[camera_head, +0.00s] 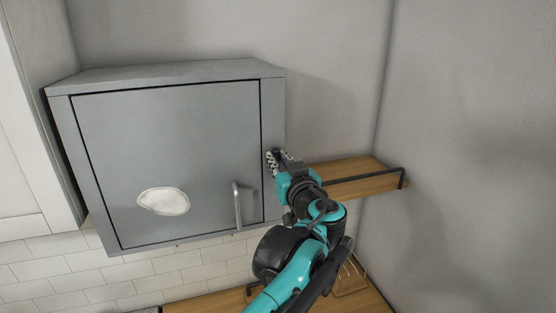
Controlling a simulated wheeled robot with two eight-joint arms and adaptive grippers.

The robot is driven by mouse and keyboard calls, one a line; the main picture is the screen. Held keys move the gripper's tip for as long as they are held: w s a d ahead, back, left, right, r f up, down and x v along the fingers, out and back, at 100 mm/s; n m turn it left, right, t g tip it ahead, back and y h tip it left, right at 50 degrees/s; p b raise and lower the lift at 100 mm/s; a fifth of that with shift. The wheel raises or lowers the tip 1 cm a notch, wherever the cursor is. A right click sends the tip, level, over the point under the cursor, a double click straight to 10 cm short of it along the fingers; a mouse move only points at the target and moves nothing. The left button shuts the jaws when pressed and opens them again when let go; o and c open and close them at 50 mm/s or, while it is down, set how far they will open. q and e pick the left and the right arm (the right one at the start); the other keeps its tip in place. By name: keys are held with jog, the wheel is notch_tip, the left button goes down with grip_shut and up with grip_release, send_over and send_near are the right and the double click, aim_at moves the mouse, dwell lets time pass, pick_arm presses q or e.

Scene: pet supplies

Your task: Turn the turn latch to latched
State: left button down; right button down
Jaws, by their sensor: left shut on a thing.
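The grey wall cabinet (165,150) has its door closed, with a bar handle (238,206) near the door's lower right. My left gripper (275,161) is at the cabinet's right front frame, beside the door's right edge and above the handle. It is shut on the turn latch, which the fingers hide almost wholly. The latch's angle cannot be told from this view. My right gripper is not in view.
A pale oval patch (164,201) is on the cabinet door. A wooden shelf (358,174) with a dark rail is to the right, behind my left arm. A wire rack (350,279) stands below it. The grey wall at the right is bare.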

pick_arm(q)
jog(key=shift+m, duration=0.3)
jog(key=m+b, duration=0.1)
jog(key=m, duration=0.7)
jog(key=shift+m+b, duration=0.3)
jog(key=shift+b, duration=0.05)
jog(key=m, duration=0.4)
jog(key=shift+d+f+b, duration=0.1)
jog(key=shift+b, duration=0.2)
jog(key=m, duration=0.4)
jog(key=shift+m, duration=0.4)
jog(key=c, duration=1.5)
grip_release()
